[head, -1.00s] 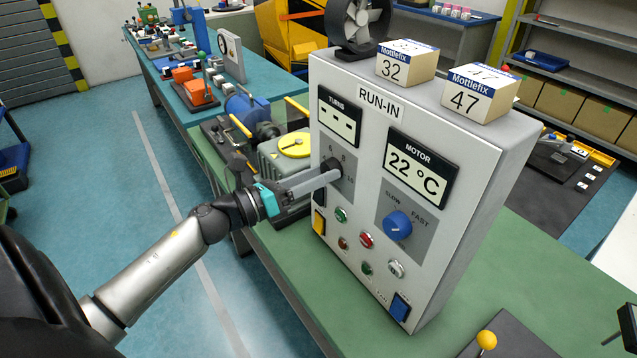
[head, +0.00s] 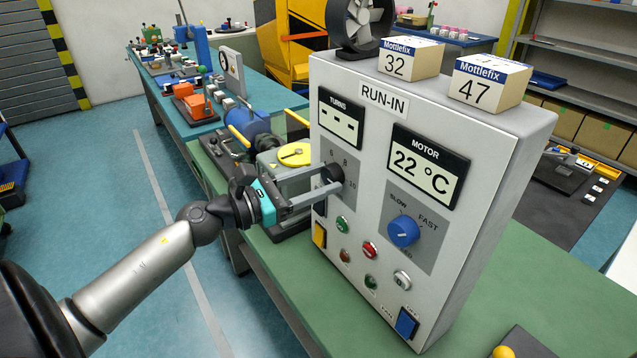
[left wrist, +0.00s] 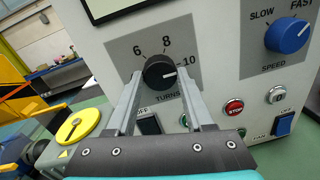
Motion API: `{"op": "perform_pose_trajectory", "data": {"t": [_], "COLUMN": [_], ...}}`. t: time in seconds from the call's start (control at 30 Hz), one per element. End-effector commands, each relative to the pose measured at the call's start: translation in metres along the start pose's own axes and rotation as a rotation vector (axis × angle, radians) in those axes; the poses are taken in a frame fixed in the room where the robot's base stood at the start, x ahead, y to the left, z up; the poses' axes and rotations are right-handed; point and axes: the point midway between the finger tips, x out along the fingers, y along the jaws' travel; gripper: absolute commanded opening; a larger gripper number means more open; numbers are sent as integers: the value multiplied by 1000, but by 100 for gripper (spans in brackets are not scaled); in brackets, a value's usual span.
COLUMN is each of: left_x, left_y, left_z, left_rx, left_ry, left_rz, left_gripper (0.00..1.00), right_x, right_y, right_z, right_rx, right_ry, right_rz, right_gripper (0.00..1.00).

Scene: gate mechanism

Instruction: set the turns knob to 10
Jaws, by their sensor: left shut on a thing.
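The black turns knob (head: 333,175) sits on the grey front of the RUN-IN panel (head: 365,270), under the TURNS display, which shows dashes. In the left wrist view the knob (left wrist: 159,72) has marks 6, 8 and 10 around it, and its white pointer line points right, toward the 10 mark. My left gripper (head: 331,178) reaches in from the left and is shut on the knob, one finger on each side. In the left wrist view its fingers (left wrist: 160,85) flank the knob. My right gripper is not in view.
The blue speed knob (head: 403,231) is right of the turns knob. Push buttons, such as a red one (head: 371,250), and a blue switch (head: 407,322) lie below. Two boxes (head: 410,58) (head: 490,82) and a fan (head: 357,25) stand on top.

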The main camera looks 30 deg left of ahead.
Motion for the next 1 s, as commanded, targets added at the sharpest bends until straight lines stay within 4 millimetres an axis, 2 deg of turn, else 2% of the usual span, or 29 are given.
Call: {"op": "perform_pose_trajectory", "data": {"t": [0.43, 0.47, 0.7, 1.0], "left_x": [0, 0, 0, -1], "left_y": [0, 0, 0, 0], "left_z": [0, 0, 0, 0], "left_rx": [15, 15, 12, 10], "left_ry": [3, 3, 2, 1], "left_rz": [-2, -2, -1, 0], "left_gripper": [0, 55, 82, 82], "right_x": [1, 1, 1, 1], "right_y": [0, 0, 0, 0], "right_z": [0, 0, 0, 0], "right_rx": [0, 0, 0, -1], "right_ry": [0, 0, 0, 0], "right_rz": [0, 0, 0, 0], "right_gripper": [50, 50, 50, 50]}}
